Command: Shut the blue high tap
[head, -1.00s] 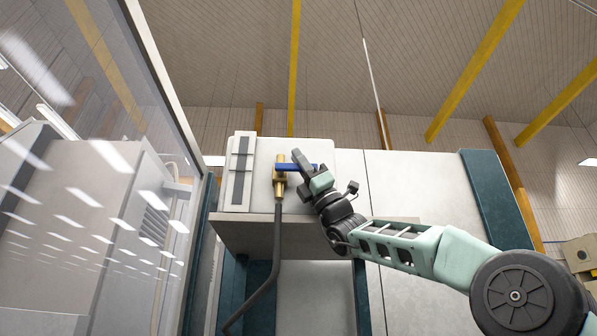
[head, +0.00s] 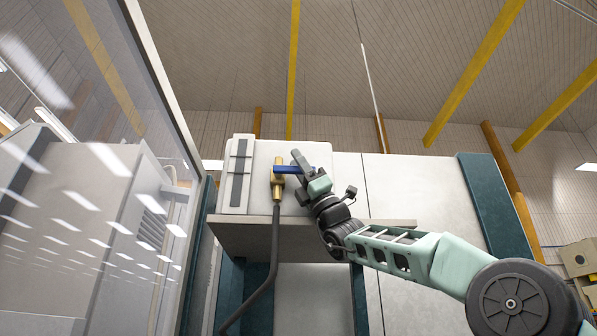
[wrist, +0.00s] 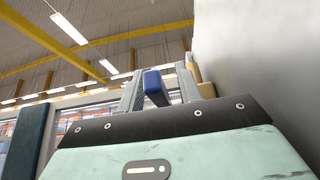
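The high tap has a brass body (head: 278,180) and a blue lever (head: 287,169), on the front of a pale cabinet. In the head view the visible part of the lever points right, toward my gripper (head: 302,180). A finger covers its outer end. In the wrist view the blue lever (wrist: 156,88) lies between my two grey fingers, seen nearly end-on. The fingers look spread around it, with a small gap at the right; contact on the left is unclear. Part of the brass body (wrist: 203,85) shows behind the right finger.
A dark hose (head: 274,245) hangs from the tap. A pale box with dark strips (head: 238,174) is left of it. A ledge (head: 310,235) juts out below. A glass panel (head: 120,110) stands at the left, and a grey surface (wrist: 255,60) is close at right in the wrist view.

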